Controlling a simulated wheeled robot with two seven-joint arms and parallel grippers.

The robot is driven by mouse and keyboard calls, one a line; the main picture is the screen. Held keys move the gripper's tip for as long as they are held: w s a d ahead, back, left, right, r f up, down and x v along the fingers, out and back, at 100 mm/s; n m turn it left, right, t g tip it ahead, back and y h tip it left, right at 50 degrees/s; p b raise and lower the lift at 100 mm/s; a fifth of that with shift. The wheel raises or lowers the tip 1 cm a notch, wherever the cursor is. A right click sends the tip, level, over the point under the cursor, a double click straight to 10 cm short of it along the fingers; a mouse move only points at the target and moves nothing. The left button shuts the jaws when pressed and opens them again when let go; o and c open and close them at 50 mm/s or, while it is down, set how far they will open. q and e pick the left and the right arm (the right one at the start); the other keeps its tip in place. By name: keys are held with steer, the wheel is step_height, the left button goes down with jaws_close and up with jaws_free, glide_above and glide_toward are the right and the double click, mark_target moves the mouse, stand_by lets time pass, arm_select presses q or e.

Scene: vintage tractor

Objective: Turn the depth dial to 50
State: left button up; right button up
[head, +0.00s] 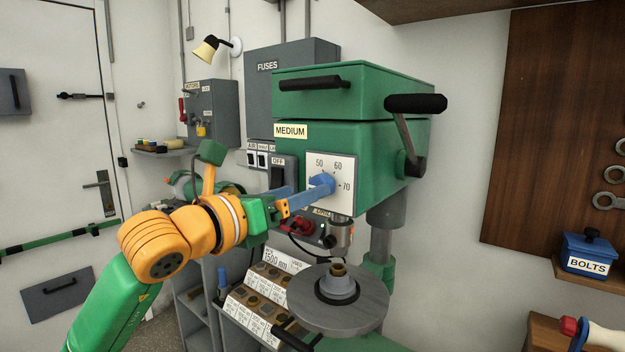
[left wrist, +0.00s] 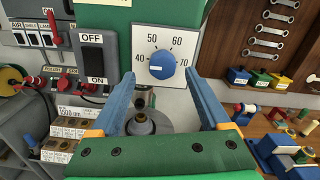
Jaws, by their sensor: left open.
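The depth dial is a blue round knob (left wrist: 162,64) on a white square plate (left wrist: 181,98) marked 40, 50, 60 and 70. A small pale mark shows on the knob's lower left face; its exact reading is hard to tell. In the head view the knob (head: 321,182) sits on the front of the green drill press head, partly hidden by my finger. My left gripper (head: 308,194) is open in front of the plate. In the left wrist view its blue fingers (left wrist: 159,73) stand left and right of the knob, apart from it. My right gripper is not in view.
A black ON/OFF switch (left wrist: 93,58) is left of the dial. A black-handled crank (head: 416,104) sticks out at upper right. The round drill table (head: 338,315) with a chuck-like piece is below. A rack of labelled bins (head: 247,311) stands lower left.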

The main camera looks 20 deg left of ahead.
mark_target(322, 178)
arm_select(q)
steer(key=p+x, duration=0.1)
steer(key=x, duration=0.3)
steer(key=shift+w+d+p, duration=0.2)
steer(key=shift+d+p, duration=0.05)
steer(key=shift+p, duration=0.05)
steer(key=shift+s+a, duration=0.1)
steer(key=shift+s, duration=0.05)
steer(key=shift+c, duration=0.4)
jaws_close()
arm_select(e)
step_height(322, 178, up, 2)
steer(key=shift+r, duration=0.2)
arm_select(q)
steer(key=shift+m, duration=0.3)
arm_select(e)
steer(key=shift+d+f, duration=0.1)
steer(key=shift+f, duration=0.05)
arm_select(q)
steer(key=shift+m+b, duration=2.25)
steer(key=shift+m, duration=3.25)
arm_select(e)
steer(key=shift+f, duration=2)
arm_select(q)
steer(key=shift+m, duration=0.3)
